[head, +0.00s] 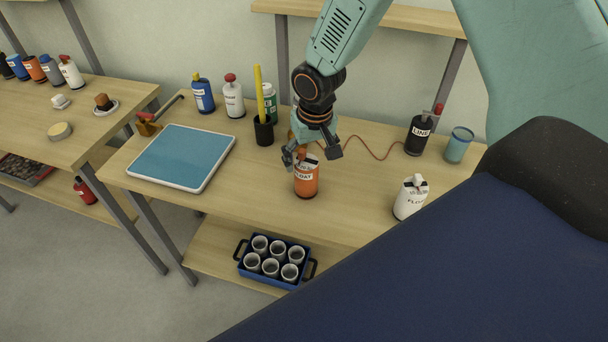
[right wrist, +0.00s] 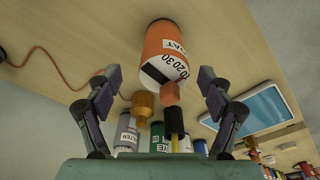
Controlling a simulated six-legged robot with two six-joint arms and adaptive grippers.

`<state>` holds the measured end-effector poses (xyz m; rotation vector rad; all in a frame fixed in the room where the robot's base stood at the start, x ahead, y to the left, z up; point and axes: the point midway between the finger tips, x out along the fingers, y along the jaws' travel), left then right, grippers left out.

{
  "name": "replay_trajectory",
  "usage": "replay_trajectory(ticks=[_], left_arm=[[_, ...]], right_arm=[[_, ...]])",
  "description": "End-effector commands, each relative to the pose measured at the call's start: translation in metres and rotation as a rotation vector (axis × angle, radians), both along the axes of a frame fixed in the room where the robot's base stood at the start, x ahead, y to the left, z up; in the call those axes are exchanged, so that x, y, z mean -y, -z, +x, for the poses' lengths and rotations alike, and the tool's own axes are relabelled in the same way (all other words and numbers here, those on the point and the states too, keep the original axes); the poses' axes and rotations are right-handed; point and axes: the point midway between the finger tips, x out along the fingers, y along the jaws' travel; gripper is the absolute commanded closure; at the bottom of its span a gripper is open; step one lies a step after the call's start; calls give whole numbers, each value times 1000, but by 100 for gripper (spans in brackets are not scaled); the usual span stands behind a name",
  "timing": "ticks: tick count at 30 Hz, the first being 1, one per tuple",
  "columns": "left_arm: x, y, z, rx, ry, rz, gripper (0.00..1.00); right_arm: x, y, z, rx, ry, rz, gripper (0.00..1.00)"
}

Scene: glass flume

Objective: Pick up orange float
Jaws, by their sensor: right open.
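The orange float (head: 307,180) is an orange bottle with a white label, upright on the middle table near its front edge. My right gripper (head: 319,153) is just above and behind its top in the head view, with its fingers spread. In the right wrist view the orange float (right wrist: 165,54) is ahead of and between the open fingers of my right gripper (right wrist: 160,82), and neither finger clearly touches it. The gripper partly hides the bottle's top in the head view. My left gripper is not in view.
A white float bottle (head: 410,197) stands to the right, with a dark line bottle (head: 418,135) and blue cup (head: 458,145) behind. A black holder with a yellow stick (head: 262,128) and several bottles stand behind left. A blue-topped tray (head: 182,157) lies left.

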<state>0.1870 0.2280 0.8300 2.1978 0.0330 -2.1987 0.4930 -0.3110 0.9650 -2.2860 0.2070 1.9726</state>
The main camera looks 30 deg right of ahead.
Motion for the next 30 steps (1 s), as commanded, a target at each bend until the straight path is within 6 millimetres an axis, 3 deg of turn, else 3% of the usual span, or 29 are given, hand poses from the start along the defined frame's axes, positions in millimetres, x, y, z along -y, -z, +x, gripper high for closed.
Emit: replay_trajectory(ticks=[15, 23, 30], left_arm=[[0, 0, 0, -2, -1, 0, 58], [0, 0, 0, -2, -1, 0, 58], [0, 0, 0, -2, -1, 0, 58]], right_arm=[[-3, 60, 15, 1, -3, 0, 20], [-3, 62, 17, 2, -5, 1, 20], [-3, 62, 17, 1, -5, 1, 38]])
